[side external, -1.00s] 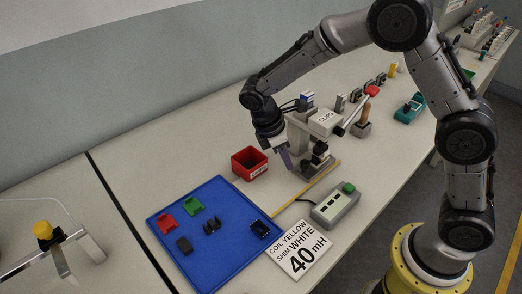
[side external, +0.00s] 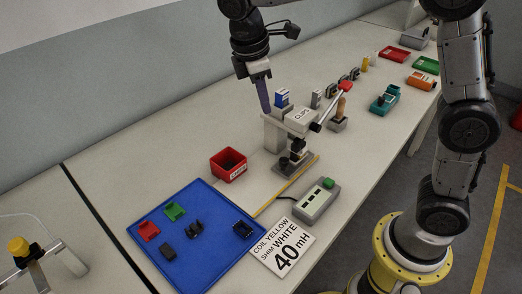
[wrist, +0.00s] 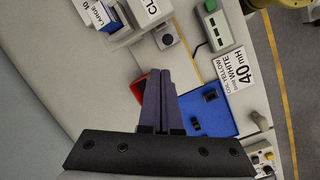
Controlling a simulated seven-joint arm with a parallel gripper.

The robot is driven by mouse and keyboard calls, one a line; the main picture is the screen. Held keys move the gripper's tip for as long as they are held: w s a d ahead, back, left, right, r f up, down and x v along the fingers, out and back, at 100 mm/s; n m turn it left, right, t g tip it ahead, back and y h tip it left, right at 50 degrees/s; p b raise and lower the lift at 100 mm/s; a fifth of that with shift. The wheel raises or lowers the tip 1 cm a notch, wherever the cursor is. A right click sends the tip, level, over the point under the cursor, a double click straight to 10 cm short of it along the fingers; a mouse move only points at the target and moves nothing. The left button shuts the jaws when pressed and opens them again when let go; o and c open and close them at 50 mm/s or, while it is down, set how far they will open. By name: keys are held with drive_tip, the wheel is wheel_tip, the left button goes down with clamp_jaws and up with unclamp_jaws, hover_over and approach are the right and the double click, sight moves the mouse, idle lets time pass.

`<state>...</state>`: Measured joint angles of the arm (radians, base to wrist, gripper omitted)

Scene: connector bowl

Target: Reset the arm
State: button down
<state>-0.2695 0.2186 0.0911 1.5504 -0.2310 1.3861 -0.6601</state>
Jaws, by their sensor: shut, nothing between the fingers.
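My gripper (side external: 265,97) is raised high above the bench, beside the grey press marked CLIPS (side external: 298,120). Its purple fingers are shut together with nothing between them; they also show in the wrist view (wrist: 160,90). Below lies a blue tray (side external: 215,262) holding a red part (side external: 148,231), a green part (side external: 174,211) and several dark parts (side external: 168,254). A red bin (side external: 228,165) with a label stands behind the tray. In the wrist view the fingers cover part of the tray (wrist: 222,123) and the bin.
A sign reading COIL YELLOW, SHIM WHITE, 40 mH (side external: 283,247) lies right of the tray. A grey box with a green button (side external: 316,203) stands near it. Teal (side external: 384,100), orange (side external: 422,80) and green (side external: 426,64) items sit farther back. The air around my gripper is clear.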

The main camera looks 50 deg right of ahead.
drive_tip(key=s+d+r+m+t+y, duration=0.1)
drive_tip(key=s+d+r+m+t, duration=0.15)
drive_tip(key=s, duration=0.45)
drive_tip(key=s+d+r+m+t+y, duration=0.1)
drive_tip(key=s+d+r+m, duration=0.1)
drive_tip(key=s+d+r, duration=0.3)
drive_tip(key=s+a+f+m+t, duration=0.2)
drive_tip(key=s+f+m, duration=0.4)
drive_tip(key=s+f, duration=0.2)
drive_tip(key=shift+s+m+y, duration=0.35)
drive_tip(key=shift+s+y, duration=0.05)
drive_tip(key=shift+s, duration=0.8)
